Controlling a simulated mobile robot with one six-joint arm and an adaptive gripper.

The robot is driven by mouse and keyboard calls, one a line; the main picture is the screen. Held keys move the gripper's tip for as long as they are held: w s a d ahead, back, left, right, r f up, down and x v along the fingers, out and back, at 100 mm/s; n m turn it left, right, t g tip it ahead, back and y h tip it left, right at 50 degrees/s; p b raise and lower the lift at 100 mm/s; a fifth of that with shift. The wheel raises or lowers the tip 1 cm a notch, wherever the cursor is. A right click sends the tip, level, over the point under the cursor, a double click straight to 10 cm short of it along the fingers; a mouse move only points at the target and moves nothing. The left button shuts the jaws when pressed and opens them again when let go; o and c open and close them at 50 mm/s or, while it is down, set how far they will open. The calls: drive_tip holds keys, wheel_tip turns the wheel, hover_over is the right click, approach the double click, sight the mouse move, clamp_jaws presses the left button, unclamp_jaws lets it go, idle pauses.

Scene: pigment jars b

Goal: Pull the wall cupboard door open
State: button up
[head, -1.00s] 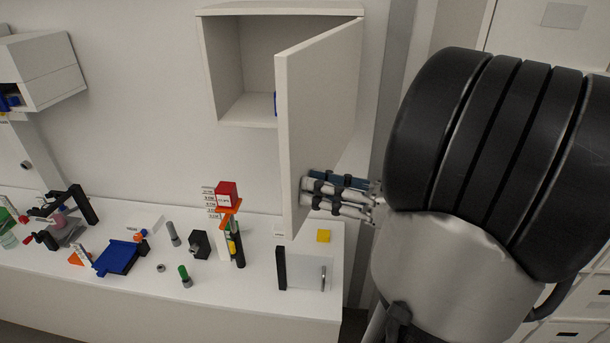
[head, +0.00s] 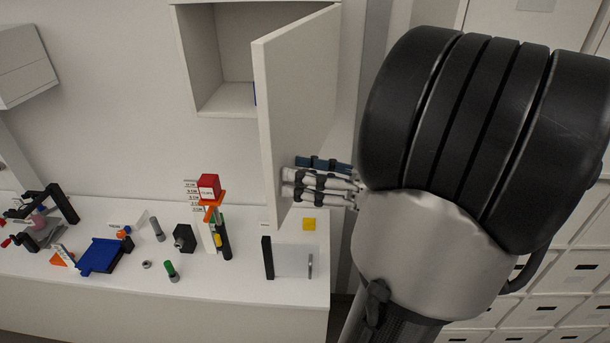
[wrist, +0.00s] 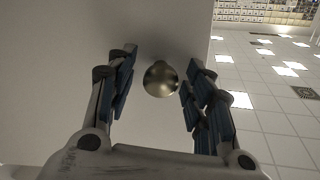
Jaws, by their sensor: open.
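The wall cupboard door (head: 295,110) is a white panel standing wide open, swung out from the cupboard (head: 185,60) on its right side. The cupboard's inside shows, with a bit of a blue thing partly hidden behind the door. My gripper (head: 287,185) is at the lower right face of the door. In the wrist view a round metal knob (wrist: 161,79) is on the door's pale face, between the two fingers of my open gripper (wrist: 158,72). There is a gap on both sides of the knob. The knob is hidden in the head view.
Another wall cupboard (head: 25,65) hangs at left. Drawers (head: 560,290) stand at right.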

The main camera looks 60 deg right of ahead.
drive_tip(key=v, duration=1.2)
drive_tip(key=shift+f, duration=0.1)
